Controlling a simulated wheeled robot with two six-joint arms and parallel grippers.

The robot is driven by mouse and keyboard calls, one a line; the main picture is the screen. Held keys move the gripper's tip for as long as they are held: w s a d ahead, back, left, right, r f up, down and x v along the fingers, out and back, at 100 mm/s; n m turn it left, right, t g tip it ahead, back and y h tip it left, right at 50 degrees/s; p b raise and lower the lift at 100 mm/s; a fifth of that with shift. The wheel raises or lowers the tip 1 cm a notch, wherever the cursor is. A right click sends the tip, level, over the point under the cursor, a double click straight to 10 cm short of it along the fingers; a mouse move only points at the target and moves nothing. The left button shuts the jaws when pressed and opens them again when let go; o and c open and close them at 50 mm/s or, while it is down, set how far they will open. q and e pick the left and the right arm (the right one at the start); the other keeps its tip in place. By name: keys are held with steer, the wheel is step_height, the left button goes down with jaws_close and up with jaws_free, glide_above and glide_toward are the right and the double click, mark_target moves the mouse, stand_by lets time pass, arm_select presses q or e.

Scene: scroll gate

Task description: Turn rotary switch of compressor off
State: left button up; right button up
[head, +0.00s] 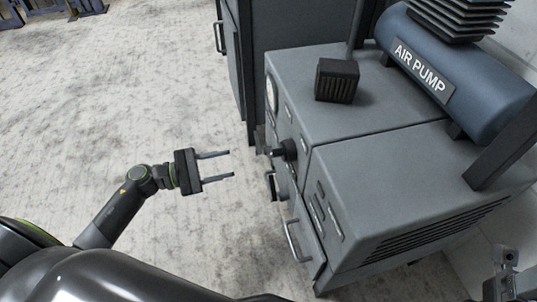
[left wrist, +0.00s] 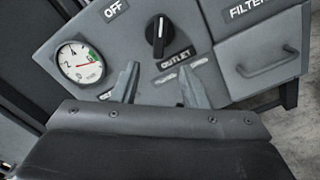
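The compressor is a grey cabinet (head: 385,120) at the right of the head view. Its rotary switch (head: 287,150) is a black knob on the front panel. In the left wrist view the switch (left wrist: 160,36) has a white line pointing about straight up in the picture. An OFF label (left wrist: 114,10) is to its upper left, and an OUTLET label (left wrist: 177,58) is below it. My left gripper (head: 231,164) is open and empty, apart from the switch and facing the panel. Its two fingers (left wrist: 157,80) show below the switch in the wrist view.
A round gauge (left wrist: 81,62) is left of the switch, and a FILTER drawer (left wrist: 262,58) with a handle is to the right. A blue AIR PUMP tank (head: 455,75) and a small black box (head: 337,80) are on top. The floor (head: 110,100) at left is clear.

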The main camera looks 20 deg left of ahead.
mark_target(270, 155)
arm_select(q)
steer(key=b+x, duration=0.1)
steer(key=x, duration=1.1)
steer(key=shift+w+d, duration=0.1)
jaws_close()
